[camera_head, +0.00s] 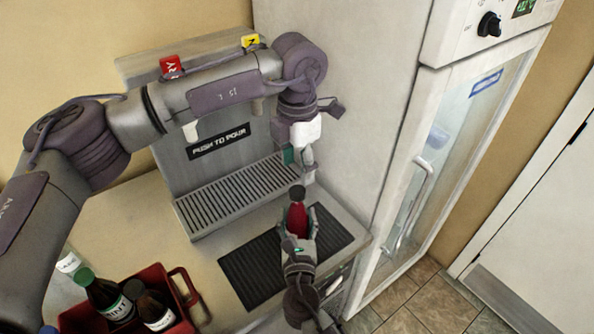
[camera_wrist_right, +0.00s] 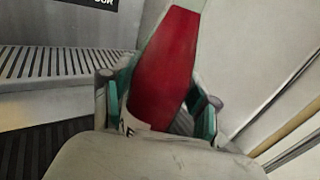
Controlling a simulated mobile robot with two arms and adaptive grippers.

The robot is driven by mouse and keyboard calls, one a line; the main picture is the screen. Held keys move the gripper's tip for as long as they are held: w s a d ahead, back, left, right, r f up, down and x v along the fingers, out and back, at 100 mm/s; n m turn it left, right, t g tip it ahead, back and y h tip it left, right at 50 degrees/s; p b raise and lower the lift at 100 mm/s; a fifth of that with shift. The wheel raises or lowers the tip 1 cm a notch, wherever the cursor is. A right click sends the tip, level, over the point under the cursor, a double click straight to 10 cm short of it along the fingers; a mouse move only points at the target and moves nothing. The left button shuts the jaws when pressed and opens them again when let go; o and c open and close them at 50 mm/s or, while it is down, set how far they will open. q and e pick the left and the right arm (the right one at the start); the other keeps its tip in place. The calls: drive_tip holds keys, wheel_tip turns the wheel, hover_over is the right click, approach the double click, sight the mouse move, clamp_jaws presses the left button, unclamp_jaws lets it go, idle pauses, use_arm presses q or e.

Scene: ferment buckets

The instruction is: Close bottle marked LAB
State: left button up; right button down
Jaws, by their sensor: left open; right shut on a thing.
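In the right wrist view the red bottle (camera_wrist_right: 168,65) rises between the green-padded fingers of my right gripper (camera_wrist_right: 160,105). My left gripper (camera_head: 299,165) is open, pointing down just above the dark cap. Whether it touches the cap is unclear.
A red crate (camera_head: 182,275) with several dark bottles stands at the lower left. The dispenser with its drip grate (camera_head: 235,195) is behind the mat (camera_head: 250,268). A tall white fridge (camera_head: 440,160) stands close on the right. The counter between crate and mat is clear.

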sight(297, 191)
use_arm(q)
drive_tip(key=shift+r, duration=0.75)
drive_tip(key=shift+f, duration=4.05)
clamp_jaws()
drive_tip(key=shift+o, duration=0.7)
unclamp_jaws()
